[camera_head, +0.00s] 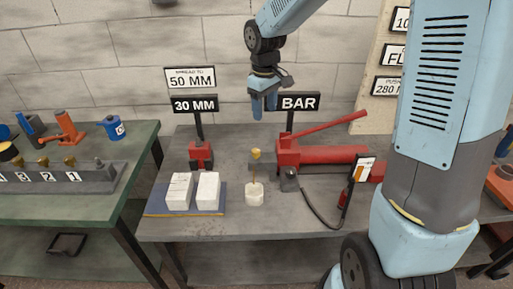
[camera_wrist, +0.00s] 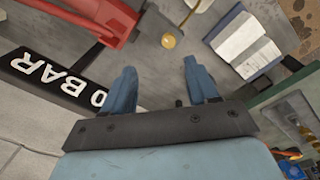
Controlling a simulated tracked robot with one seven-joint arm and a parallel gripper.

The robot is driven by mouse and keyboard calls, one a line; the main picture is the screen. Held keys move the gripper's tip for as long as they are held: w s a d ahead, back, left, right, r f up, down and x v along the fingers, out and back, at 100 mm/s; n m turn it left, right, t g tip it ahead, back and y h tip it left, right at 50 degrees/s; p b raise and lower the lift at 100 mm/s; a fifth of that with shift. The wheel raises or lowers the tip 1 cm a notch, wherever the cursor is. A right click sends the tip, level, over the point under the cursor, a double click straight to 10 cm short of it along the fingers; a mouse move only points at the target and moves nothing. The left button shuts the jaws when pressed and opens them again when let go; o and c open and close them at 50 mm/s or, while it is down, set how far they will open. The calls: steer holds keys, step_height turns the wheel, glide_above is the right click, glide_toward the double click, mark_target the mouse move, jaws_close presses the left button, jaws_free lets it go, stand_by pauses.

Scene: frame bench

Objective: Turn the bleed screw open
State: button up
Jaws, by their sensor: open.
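A small yellow brass bleed screw (camera_head: 256,154) sits on top of a grey block (camera_head: 262,169) at the left end of the red hand pump (camera_head: 315,153). A thin tube runs down from the block into a white pot (camera_head: 254,196). My gripper (camera_head: 264,106) hangs in the air above and behind the block, left of the BAR sign, apart from the screw. In the wrist view my gripper (camera_wrist: 160,84) is open with nothing between its blue fingers. The round yellow screw (camera_wrist: 168,41) shows beyond the fingertips, near the red pump body (camera_wrist: 90,15).
The BAR sign (camera_head: 297,103) stands close behind the pump; in the wrist view it (camera_wrist: 52,78) lies left of the fingers. White boxes (camera_head: 207,189) rest on a blue tray (camera_head: 156,205). A red press (camera_head: 201,155) stands behind them. A black hose (camera_head: 314,206) curves along the bench.

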mark_target(256, 150)
steer(key=shift+n+g, duration=0.3)
steer(key=shift+n, duration=0.2)
steer(key=f, duration=0.5)
steer(key=w+a+f, duration=0.1)
steer(key=f, duration=0.5)
steer(key=a+f, duration=0.1)
steer(key=f, duration=0.5)
steer(key=shift+w+a, duration=0.25)
steer(key=shift+w, duration=0.1)
